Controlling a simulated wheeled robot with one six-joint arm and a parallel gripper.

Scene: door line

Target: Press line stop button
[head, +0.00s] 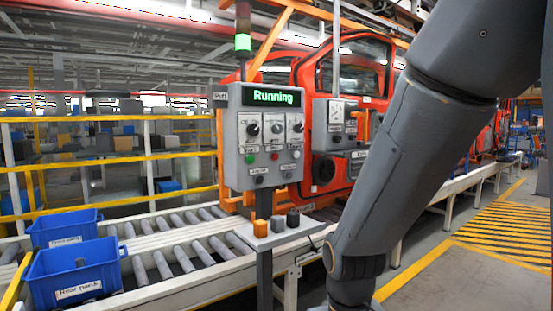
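A grey control panel (236,135) stands on a dark post left of my arm. Its display (271,97) reads "Running" in green. Below are several black knobs, then a green button (250,158), a red button (274,156) and a pale button (295,154). Two dark controls sit at the bottom. The small labels are too blurred to read, so I cannot tell which is marked line stop. The stack light (243,42) above glows green. My grey arm reaches down on the right, and my gripper is out of view below the frame.
Two blue bins (75,283) (64,228) stand at left by the roller conveyor (180,252). A small shelf (262,241) with orange and dark blocks juts below the panel. A second grey panel (318,124) and red car doors (300,68) are behind. Yellow-striped floor (500,232) is clear at right.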

